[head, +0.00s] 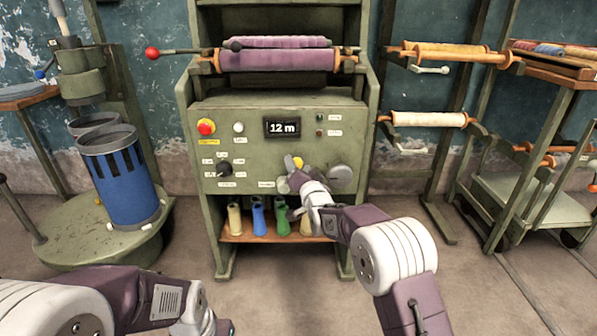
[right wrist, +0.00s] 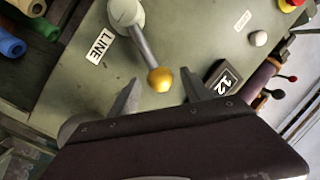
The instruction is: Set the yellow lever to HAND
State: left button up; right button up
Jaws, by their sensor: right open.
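The yellow lever is a grey shaft with a yellow ball knob (right wrist: 160,79), on a pale round pivot (right wrist: 125,12) on the green panel. In the right wrist view a LINE label (right wrist: 100,47) sits beside the pivot. No HAND label is readable. In the head view the knob (head: 299,162) shows just beyond my right gripper (head: 293,168), which hides much of the shaft. My right gripper (right wrist: 158,94) is open, its fingers spread to either side of the knob, with no clear contact. Of my left arm only links show at the lower left; its jaws are not visible.
The panel also has a red button (head: 206,127), a 12 m display (head: 282,127), a black knob (head: 224,169) and a grey disc (head: 341,176) right of the gripper. Coloured spools (head: 259,218) stand on the shelf below. A blue cylinder (head: 120,180) stands at left.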

jog(key=shift+w+a, duration=0.1)
jog(key=shift+w, duration=0.15)
grip_shut()
dwell(1.4)
